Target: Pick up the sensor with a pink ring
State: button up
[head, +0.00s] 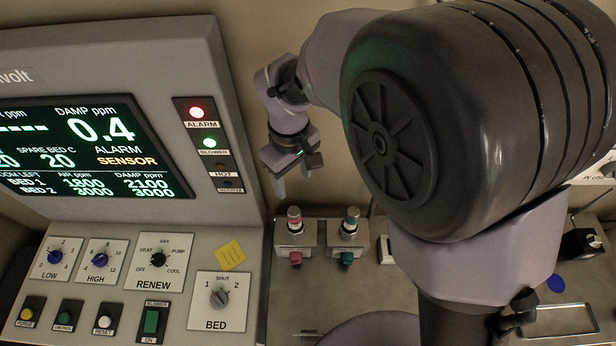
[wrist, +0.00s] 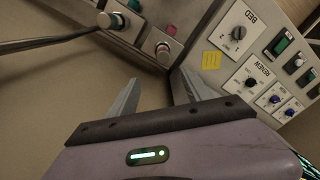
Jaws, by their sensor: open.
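The sensor with a pink ring (head: 294,216) stands upright in a grey metal block on the bench, with a pink knob on the block's front. In the wrist view its pink-marked end (wrist: 163,50) shows beyond the fingers. A similar sensor with a teal ring (head: 351,217) stands in a second block to its right; its teal end shows in the wrist view (wrist: 116,20). My gripper (head: 294,178) hangs above and slightly left of the pink-ringed sensor, apart from it. In the wrist view the gripper (wrist: 160,92) is open, with nothing between its fingers.
A control panel (head: 225,262) with knobs, buttons and a yellow note (head: 231,255) fills the left, close to the pink sensor's block. Its upright screen (head: 85,148) reads an alarm for the sensor. A small white-fronted fitting (head: 385,249) stands right of the teal sensor.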

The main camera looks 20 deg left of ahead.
aim_at(294, 217)
jog(key=f, duration=1.1)
jog(key=s+f, duration=0.1)
jog(key=f, duration=0.5)
jog(key=shift+f, duration=0.15)
grip_shut()
